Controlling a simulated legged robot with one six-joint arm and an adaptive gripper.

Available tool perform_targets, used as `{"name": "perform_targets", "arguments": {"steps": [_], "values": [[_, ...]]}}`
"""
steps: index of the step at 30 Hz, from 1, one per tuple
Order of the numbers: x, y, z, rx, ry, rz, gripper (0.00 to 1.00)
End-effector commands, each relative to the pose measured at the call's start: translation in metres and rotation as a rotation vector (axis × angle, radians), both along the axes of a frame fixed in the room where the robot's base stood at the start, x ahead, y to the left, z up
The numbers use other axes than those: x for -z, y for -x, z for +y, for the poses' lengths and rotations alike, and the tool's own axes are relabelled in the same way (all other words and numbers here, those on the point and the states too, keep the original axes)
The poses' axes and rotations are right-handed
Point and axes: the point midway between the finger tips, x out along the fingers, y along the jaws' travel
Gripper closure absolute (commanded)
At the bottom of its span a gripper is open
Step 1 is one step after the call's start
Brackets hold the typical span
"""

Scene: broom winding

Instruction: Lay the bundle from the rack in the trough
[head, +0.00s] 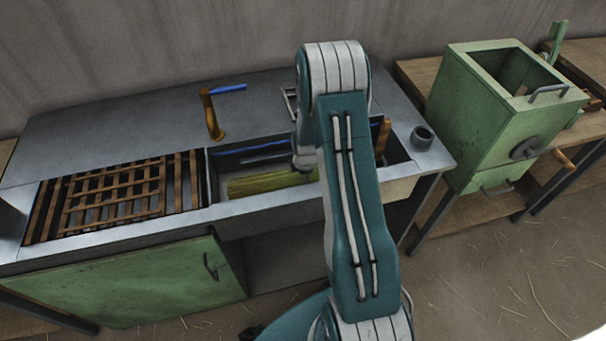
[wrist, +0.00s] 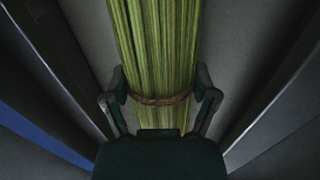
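The bundle (head: 260,184) is a long sheaf of yellow-green stalks. In the head view it is inside the trough (head: 399,187), lengthwise, its right part hidden behind my arm. In the wrist view the bundle (wrist: 160,45) runs up the middle, with a brown tie around it. My gripper (wrist: 161,88) has one finger on each side of the bundle near the tie; whether the fingers press on it is unclear. In the head view my gripper (head: 305,165) is low over the trough, partly hidden by my arm. Whether the bundle rests on the trough floor is unclear.
A wooden slatted rack (head: 115,192) lies left of the trough. A brass tap (head: 212,115) with a blue lever stands behind it. A dark cup (head: 421,138) stands on the counter's right end. A green box machine (head: 500,105) is farther right.

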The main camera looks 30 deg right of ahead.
Motion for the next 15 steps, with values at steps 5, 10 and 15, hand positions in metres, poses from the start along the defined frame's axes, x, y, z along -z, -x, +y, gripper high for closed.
{"name": "perform_targets", "arguments": {"steps": [5,10,15], "values": [[-0.0002,-0.0002,0.0,0.0,0.0,0.0,0.0],[-0.0001,-0.0001,0.0,0.0,0.0,0.0,0.0],[-0.0032,0.0002,0.0001,0.0,0.0,-0.001,0.0]]}}
